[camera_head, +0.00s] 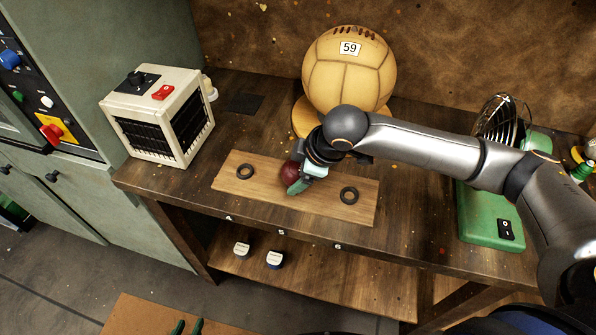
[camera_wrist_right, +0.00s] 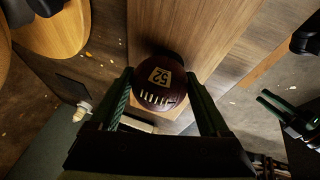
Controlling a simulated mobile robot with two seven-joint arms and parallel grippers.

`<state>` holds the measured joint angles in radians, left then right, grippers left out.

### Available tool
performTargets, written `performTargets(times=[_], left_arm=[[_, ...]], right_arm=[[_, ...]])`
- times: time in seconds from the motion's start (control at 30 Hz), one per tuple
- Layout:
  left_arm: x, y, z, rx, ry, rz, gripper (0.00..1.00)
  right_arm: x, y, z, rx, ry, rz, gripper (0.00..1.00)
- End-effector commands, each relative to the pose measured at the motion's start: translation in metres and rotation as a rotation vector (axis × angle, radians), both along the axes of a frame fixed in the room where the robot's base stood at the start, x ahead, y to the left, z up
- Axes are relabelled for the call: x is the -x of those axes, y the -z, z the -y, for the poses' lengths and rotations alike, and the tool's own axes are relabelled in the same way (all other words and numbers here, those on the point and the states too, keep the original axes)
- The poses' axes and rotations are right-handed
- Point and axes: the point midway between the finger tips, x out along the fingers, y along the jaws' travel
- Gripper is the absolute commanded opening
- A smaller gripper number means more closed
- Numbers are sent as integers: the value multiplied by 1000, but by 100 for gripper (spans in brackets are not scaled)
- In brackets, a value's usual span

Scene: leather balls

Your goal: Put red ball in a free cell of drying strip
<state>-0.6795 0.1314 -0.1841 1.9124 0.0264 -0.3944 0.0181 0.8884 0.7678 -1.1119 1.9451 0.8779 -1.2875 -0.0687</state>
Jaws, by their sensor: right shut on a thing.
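The dark red ball (camera_head: 289,172), marked 52, is between the green fingers of my right gripper (camera_head: 296,181). The ball also shows in the wrist view (camera_wrist_right: 160,90), with a finger on each side. My right gripper is shut on it, over the middle of the drying strip (camera_head: 320,206). I cannot tell whether the ball touches the strip. The spot under the ball is hidden. My left gripper (camera_head: 187,327) is low at the bottom edge, fingers apart and empty.
A big tan ball (camera_head: 349,75) marked 59 sits on a round wooden stand behind the strip. A cream heater box (camera_head: 160,115) stands left, a green fan base (camera_head: 482,215) right. Two small tins (camera_head: 258,253) are on the lower shelf. The bench front edge carries 4, 5, 6.

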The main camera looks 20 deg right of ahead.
Motion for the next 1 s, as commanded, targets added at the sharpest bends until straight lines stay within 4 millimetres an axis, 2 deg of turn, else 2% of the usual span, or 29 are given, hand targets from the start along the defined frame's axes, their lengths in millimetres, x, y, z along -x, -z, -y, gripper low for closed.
performTargets(times=[0.03, 0.07, 0.2, 0.23, 0.57, 0.67, 1.0], left_arm=[[0, -1, 0, 0, 0, 1, 40], [0, -1, 0, 0, 0, 1, 40], [-1, -1, 0, 0, 0, 2, 40], [-1, -1, 0, 0, 0, 2, 40], [-1, -1, 0, 1, 0, 3, 40], [-1, -3, 0, 1, 0, 3, 40], [-1, -12, 0, 1, 0, 4, 40]], right_arm=[[0, 1, 0, 0, 0, 0, 18], [0, 2, 0, 0, 0, -1, 82], [0, 2, 0, 0, 0, 0, 98], [0, 2, 0, 0, 0, 0, 100], [1, -3, 1, 0, 0, 1, 100], [5, -14, 3, -2, 1, 2, 100], [32, -78, 19, -1, 1, 3, 100]])
